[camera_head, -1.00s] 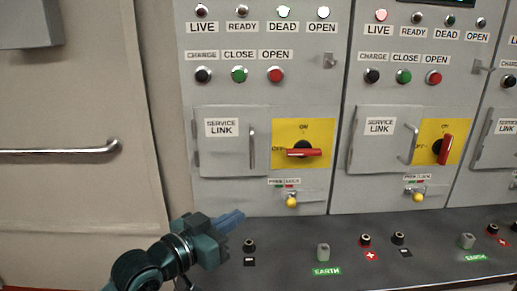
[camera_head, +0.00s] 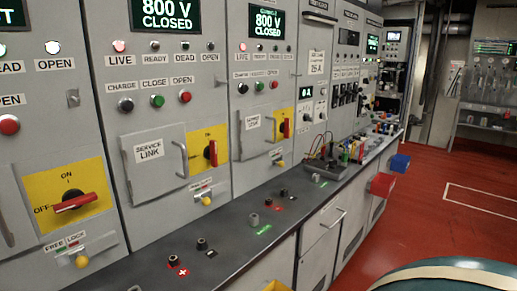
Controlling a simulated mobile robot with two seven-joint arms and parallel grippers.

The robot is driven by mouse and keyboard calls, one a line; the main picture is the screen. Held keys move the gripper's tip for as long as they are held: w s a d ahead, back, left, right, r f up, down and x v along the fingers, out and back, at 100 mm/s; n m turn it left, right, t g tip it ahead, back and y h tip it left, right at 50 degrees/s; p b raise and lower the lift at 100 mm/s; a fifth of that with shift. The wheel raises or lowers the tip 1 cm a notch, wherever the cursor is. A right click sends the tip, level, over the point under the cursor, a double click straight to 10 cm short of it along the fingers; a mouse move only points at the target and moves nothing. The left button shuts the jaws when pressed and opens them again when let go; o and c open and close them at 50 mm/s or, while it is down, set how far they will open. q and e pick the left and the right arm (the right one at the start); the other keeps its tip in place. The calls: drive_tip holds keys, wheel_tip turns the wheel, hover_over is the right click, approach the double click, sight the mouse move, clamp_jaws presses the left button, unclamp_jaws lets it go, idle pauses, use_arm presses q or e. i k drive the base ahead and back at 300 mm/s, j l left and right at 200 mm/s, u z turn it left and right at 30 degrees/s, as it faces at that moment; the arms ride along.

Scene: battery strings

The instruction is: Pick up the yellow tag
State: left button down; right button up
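I cannot make out a yellow tag for certain. A small yellow piece (camera_head: 277,286) is cut off by the bottom edge of the head view, and I cannot tell what it is. Small yellow and other coloured items (camera_head: 346,152) stand on the far part of the bench, too small to identify. Neither gripper is in view.
A grey bench (camera_head: 225,236) with terminals runs along the cabinets. A black device with leads (camera_head: 322,163) stands on it. A red box (camera_head: 382,185) and a blue box (camera_head: 400,163) jut from the bench front. Red floor (camera_head: 440,190) is clear at right.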

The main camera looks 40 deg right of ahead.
sight(353, 149)
drive_tip(key=z, duration=2.1)
drive_tip(key=i+u, duration=0.1)
drive_tip(key=u, duration=0.3)
drive_tip(key=l+u, duration=0.2)
drive_tip(key=u, duration=0.15)
drive_tip(key=i+l+u, duration=0.1)
drive_tip(key=u, duration=0.3)
drive_tip(key=i+l+u, duration=0.2)
drive_tip(key=l, duration=0.15)
drive_tip(key=l+u, duration=0.4)
drive_tip(key=l, duration=0.3)
drive_tip(key=i+l+u, duration=0.15)
drive_tip(key=l, duration=0.9)
drive_tip(key=l+u, duration=0.2)
drive_tip(key=l, duration=0.9)
